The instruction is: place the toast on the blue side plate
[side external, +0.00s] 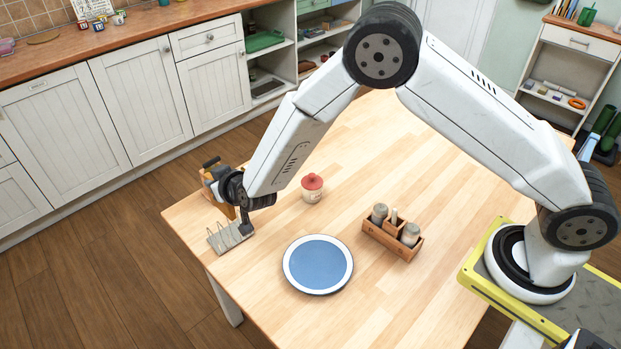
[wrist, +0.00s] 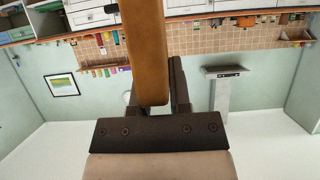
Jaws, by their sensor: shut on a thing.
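The toast is a brown slab seen edge-on in the wrist view (wrist: 147,50), between the two dark fingers of my gripper (wrist: 155,95). In the side view my gripper (side external: 212,178) is at the table's left corner, shut on the toast (side external: 226,210). The wrist partly hides the toast there. A metal toast rack (side external: 231,238) stands just below it; I cannot tell whether the toast is clear of the rack. The blue side plate (side external: 318,265), with a white rim, lies empty on the table, to the right of the rack.
A small jar with a red lid (side external: 312,188) stands behind the plate. A wooden caddy (side external: 393,238) with shakers stands to the plate's right. The wooden tabletop (side external: 400,150) is otherwise largely clear. White cabinets (side external: 140,85) line the back left.

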